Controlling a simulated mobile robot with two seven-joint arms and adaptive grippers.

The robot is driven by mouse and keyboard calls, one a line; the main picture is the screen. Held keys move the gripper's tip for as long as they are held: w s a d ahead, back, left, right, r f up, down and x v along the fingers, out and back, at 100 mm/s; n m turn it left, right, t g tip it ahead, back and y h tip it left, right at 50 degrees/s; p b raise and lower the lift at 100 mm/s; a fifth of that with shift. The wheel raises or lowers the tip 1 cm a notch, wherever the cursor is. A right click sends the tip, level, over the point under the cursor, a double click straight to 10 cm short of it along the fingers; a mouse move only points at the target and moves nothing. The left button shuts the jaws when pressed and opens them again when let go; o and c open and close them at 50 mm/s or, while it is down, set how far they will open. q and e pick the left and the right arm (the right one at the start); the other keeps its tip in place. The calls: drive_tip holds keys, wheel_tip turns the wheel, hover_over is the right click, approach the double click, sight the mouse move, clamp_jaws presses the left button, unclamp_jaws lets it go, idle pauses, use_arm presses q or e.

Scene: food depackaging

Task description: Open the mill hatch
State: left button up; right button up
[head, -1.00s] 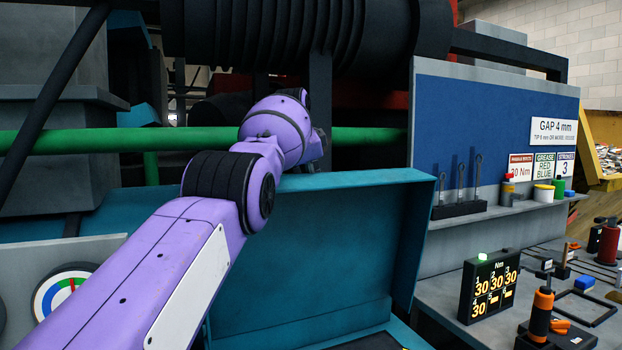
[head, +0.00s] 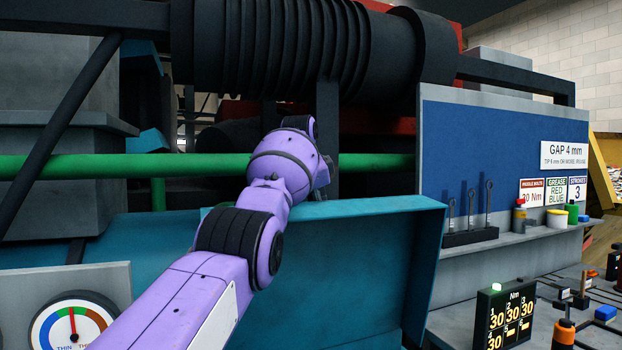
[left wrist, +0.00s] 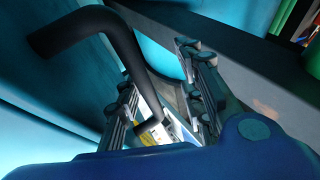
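The mill hatch (head: 370,250) is a teal panel with a side flange, standing raised in the middle of the head view. My left arm comes in from the lower left and reaches over its top edge, so my left gripper is hidden there. In the left wrist view my left gripper (left wrist: 163,98) has its two fingers apart. A black bent handle (left wrist: 85,32) on a teal surface curves past the left finger, and its lower end lies between the fingers. I cannot tell whether they touch it. My right gripper is in neither view.
A green pipe (head: 370,161) runs across behind the hatch, under a black ribbed hose (head: 300,45). A gauge (head: 75,325) is at lower left. At right stand a blue panel (head: 470,140), a shelf with tools and jars, and a torque display (head: 505,318).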

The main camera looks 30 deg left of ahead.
use_arm(q)
drive_tip(key=v, duration=1.2)
drive_tip(key=shift+a, duration=0.2)
drive_tip(key=shift+w, duration=0.1)
